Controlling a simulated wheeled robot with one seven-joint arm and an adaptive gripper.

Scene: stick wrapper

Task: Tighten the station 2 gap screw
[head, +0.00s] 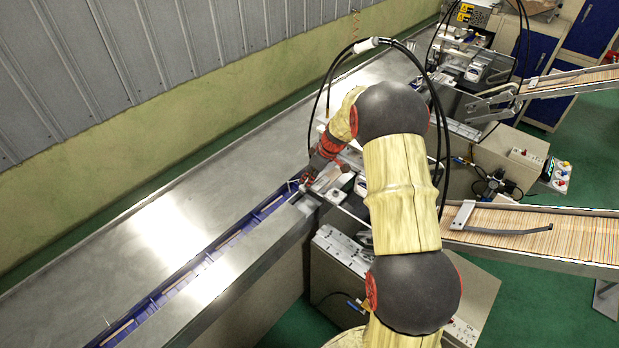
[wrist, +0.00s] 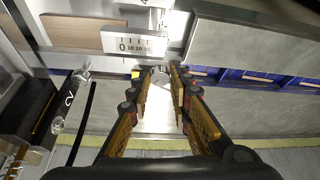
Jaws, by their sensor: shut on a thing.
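My gripper (wrist: 160,70) points away from the wrist camera, its orange-and-black fingers closing in at the tips. Between the tips is a small pale grey round piece (wrist: 160,78), which looks like the gap screw's head; the fingers hide its sides. A white scale plate (wrist: 128,43) marked 0, 10, 20, 30 sits just beyond and left of the tips. In the head view my gripper (head: 311,174) reaches down to the near station (head: 335,183) beside the conveyor. The screw cannot be made out there, and my arm covers part of the station.
A steel conveyor with a blue slotted channel (head: 222,248) runs along the left. A tray of wooden sticks (head: 560,232) lies right of my arm, with a dark strap on it. Another station (head: 485,68) stands farther back. Black hoses (head: 436,85) loop close to my arm.

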